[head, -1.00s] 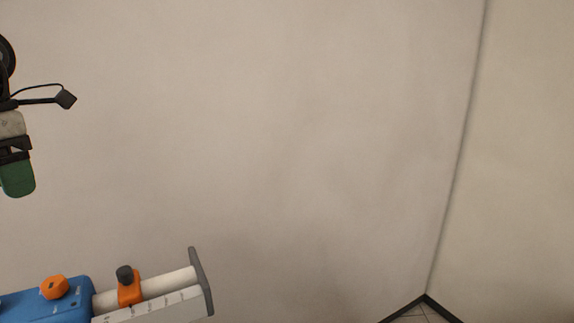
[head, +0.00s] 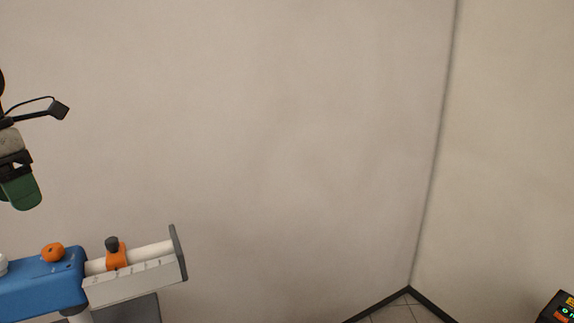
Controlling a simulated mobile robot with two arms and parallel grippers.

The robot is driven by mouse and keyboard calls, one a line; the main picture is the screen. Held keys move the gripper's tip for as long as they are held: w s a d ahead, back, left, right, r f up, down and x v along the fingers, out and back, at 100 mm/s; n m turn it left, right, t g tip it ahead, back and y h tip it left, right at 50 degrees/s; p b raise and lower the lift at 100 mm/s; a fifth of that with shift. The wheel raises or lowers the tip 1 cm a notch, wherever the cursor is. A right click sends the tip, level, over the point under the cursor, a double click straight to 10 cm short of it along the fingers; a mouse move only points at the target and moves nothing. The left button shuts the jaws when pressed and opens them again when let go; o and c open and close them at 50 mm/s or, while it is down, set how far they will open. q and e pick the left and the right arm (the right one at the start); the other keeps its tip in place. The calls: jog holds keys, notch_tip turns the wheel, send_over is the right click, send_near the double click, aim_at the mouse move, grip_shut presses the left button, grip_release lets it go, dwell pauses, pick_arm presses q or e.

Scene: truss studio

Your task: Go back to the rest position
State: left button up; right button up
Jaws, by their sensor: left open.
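My left gripper (head: 21,190) shows at the left edge of the head view, pointing down, with a green fingertip, a grey section and a small black camera on a thin arm. It is open and I see nothing in it. It hangs above the blue device and apart from it. Part of the gripper is cut off by the picture edge. My right gripper is not in view.
A blue device (head: 40,288) with orange knobs and a white scaled rail (head: 135,280) stands at the lower left. A dark box with a lit green display (head: 558,310) is at the bottom right corner. Plain walls (head: 280,130) fill the rest, meeting at a corner.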

pick_arm(q)
notch_tip(320, 180, down, 28)
jog(key=w+a+r+n+t+h, duration=0.1)
jog(key=n+t+h, duration=0.4)
jog(key=n+t, duration=0.95)
jog(key=s+d+f+n+g+y, duration=0.35)
jog(key=s+f+n+y, duration=0.5)
jog(key=f+n, duration=0.65)
jog(key=s+d+f+n+g+h, duration=0.3)
jog(key=s+d+n+g, duration=0.6)
jog(key=s+d, duration=0.7)
notch_tip(320, 180, down, 31)
jog(key=d+b, duration=0.1)
jog(key=b, duration=0.5)
jog(key=s+a+f+g+b, duration=0.1)
jog(key=s+f+b, duration=0.1)
jog(key=s+f, duration=0.6)
jog(key=s+a+f+b, duration=0.2)
jog(key=s+f, duration=0.6)
jog(key=f, duration=0.5)
jog(key=shift+g+y, duration=0.35)
jog(key=shift+g, duration=0.05)
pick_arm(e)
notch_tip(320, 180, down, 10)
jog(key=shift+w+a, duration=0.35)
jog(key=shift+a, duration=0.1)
